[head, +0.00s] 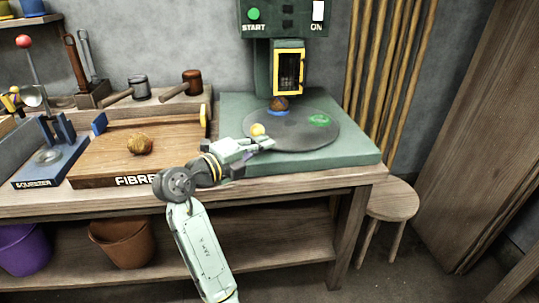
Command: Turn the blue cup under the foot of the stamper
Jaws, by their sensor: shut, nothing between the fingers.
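The stamper (263,60) is a dark green machine with a yellow-framed window, standing at the back of a green base. A dark grey round turntable (295,140) lies on the base. The blue cup (278,113) shows as a blue rim around a brown lump at the turntable's back edge, below the yellow frame. The foot itself cannot be made out. A green ring-shaped cup (319,120) is on the turntable's right. My gripper (270,143) is shut and empty, over the turntable's front left, close to the knob; contact cannot be told.
A wooden board (160,165) marked FIBRE with a brown lump (139,145) lies left of the base. A stool (392,200) is right of the bench. The turntable's right front is clear.

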